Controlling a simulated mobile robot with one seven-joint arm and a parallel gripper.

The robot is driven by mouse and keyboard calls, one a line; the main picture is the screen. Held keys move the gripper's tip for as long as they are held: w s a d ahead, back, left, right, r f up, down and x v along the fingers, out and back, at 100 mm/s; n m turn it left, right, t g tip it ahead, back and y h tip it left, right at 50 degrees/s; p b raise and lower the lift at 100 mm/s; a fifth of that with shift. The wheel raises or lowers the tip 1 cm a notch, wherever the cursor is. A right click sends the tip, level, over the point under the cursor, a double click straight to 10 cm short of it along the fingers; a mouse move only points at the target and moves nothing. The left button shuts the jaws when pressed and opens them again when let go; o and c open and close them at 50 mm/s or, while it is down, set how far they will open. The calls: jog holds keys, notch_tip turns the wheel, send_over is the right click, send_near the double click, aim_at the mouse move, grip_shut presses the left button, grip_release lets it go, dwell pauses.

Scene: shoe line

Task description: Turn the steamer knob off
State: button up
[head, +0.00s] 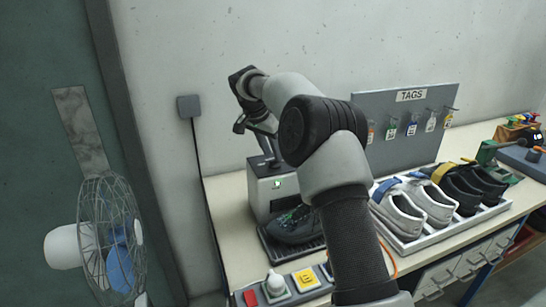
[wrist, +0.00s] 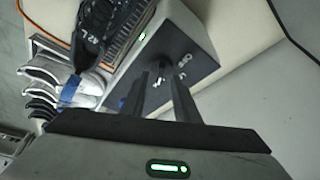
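The steamer is a grey box with a dark top (head: 264,163) on the workbench, and its front shows a small green light. It also shows in the wrist view (wrist: 172,38), where its dark panel carries white markings. A small dark knob (wrist: 162,67) stands on that panel, partly hidden, so its setting cannot be read. My gripper (wrist: 159,76) points down at the panel, its two fingers apart on either side of the knob. I cannot tell whether they touch it. In the head view my gripper (head: 267,153) is just above the steamer, partly hidden by my arm.
A dark shoe (head: 295,226) sits on a black tray before the steamer. A white rack (head: 408,243) of several shoes and a grey tags board (head: 400,125) stand to the right. A control strip (head: 305,281) lies in front. A caged fan (head: 110,240) is at left.

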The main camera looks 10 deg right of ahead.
jog(key=shift+x, duration=0.95)
grip_shut()
